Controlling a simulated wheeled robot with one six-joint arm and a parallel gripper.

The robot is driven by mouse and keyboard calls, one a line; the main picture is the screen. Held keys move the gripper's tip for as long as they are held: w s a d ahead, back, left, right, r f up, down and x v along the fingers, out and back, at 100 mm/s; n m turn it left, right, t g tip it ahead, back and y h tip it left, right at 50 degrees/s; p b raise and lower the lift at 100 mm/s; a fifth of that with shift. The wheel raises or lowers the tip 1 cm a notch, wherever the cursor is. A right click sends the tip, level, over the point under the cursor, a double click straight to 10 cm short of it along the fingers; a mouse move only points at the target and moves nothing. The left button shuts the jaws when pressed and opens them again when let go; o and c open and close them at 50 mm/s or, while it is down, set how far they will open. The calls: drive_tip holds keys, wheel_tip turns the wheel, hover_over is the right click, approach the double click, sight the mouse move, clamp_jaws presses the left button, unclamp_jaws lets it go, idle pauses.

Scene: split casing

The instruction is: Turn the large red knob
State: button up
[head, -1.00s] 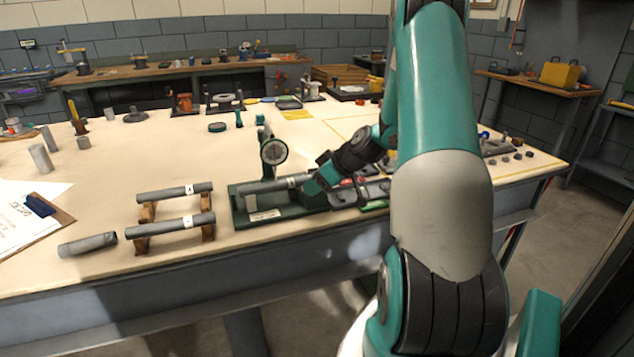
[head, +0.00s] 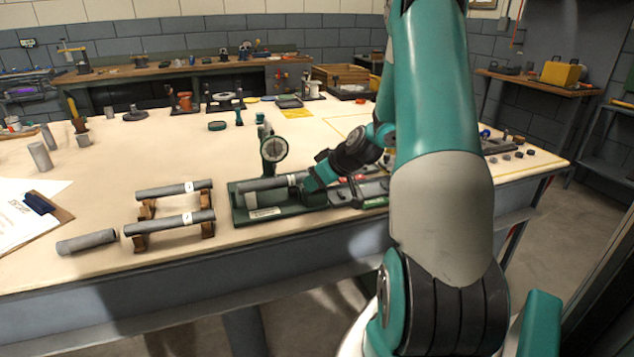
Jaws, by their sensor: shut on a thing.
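I cannot clearly make out a large red knob. A small red part (head: 359,178) shows just right of my gripper, too small and too covered by my arm to tell what it is. Another small red piece (head: 360,101) lies at the far edge of the table. My gripper (head: 306,182) is low over the right part of a green fixture (head: 262,212). It is shut at the right end of a grey cylinder (head: 262,184) lying level in that fixture. The fingertips are small and partly hidden.
A dial gauge (head: 273,149) stands behind the cylinder. Two grey cylinders rest on wooden stands (head: 207,229) to the left, with a loose cylinder (head: 87,242) and a clipboard (head: 50,220) beyond. The table (head: 170,145) behind the stands is mostly clear.

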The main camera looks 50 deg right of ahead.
drive_tip(key=m+h, duration=0.2)
drive_tip(key=m, duration=0.1)
drive_tip(key=shift+a+m+h, duration=0.15)
drive_tip(key=shift+m+h, duration=0.15)
drive_tip(key=shift+h, duration=0.1)
drive_tip(key=shift+m+g+h, duration=0.4)
drive_tip(key=shift+m+h, duration=0.3)
drive_tip(key=shift+m, duration=0.2)
drive_tip(key=o, duration=0.7)
drive_tip(key=shift+c, duration=0.2)
drive_tip(key=b+v, duration=0.1)
drive_tip(key=v, duration=1.6)
drive_tip(key=shift+a+r+b, duration=0.2)
drive_tip(key=shift+b, duration=0.2)
